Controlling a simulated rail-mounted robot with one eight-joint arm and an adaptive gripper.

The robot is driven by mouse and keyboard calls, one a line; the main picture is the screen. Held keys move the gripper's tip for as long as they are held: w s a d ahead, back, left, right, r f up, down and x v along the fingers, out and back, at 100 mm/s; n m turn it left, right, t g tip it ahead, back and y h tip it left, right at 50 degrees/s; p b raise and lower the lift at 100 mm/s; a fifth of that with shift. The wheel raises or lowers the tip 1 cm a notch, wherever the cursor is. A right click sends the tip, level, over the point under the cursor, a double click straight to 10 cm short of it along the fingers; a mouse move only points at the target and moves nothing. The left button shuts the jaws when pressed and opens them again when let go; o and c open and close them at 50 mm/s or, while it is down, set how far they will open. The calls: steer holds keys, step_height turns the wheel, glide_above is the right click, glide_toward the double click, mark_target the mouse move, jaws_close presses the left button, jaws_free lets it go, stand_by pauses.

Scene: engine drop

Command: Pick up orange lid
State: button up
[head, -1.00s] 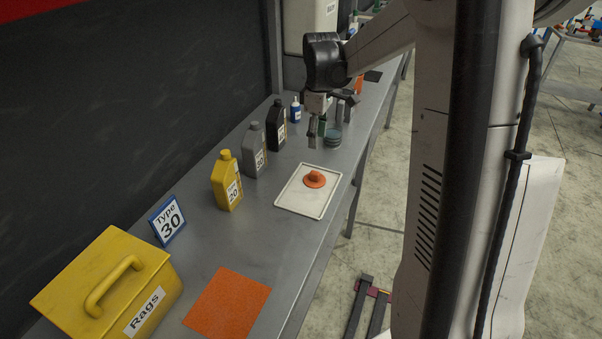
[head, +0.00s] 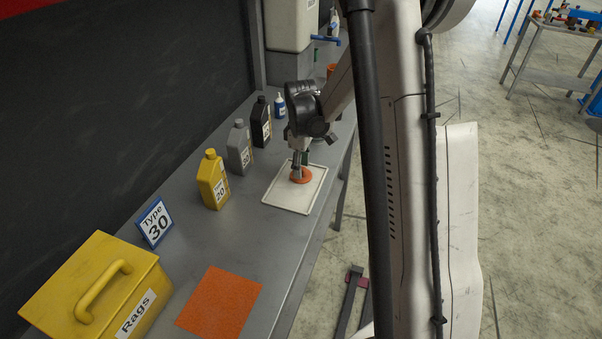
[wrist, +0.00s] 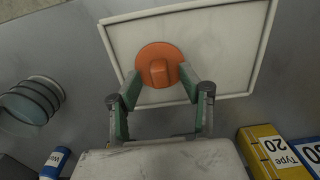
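The orange lid (head: 303,178) is a round disc with a raised knob, lying on a white tray (head: 314,197) on the grey bench. In the wrist view the lid (wrist: 159,58) shows near the tray's edge, with its knob toward my gripper. My gripper (wrist: 160,82) is open, with one finger on each side of the knob and a visible gap between each finger and the knob. In the head view my gripper (head: 298,170) is right over the lid and hides part of it. I cannot tell whether the fingertips touch the disc.
A yellow bottle (head: 212,182), grey bottle (head: 239,148) and black bottle (head: 262,125) stand along the wall side. A Type 30 sign (head: 155,222), yellow Rags box (head: 95,285) and orange cloth (head: 219,303) are nearer. Ribbed round container (wrist: 32,100) lies left in the wrist view.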

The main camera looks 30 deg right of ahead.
steer(key=shift+f, duration=0.7)
steer(key=shift+c, duration=0.3)
jaws_close()
steer(key=shift+r, duration=0.1)
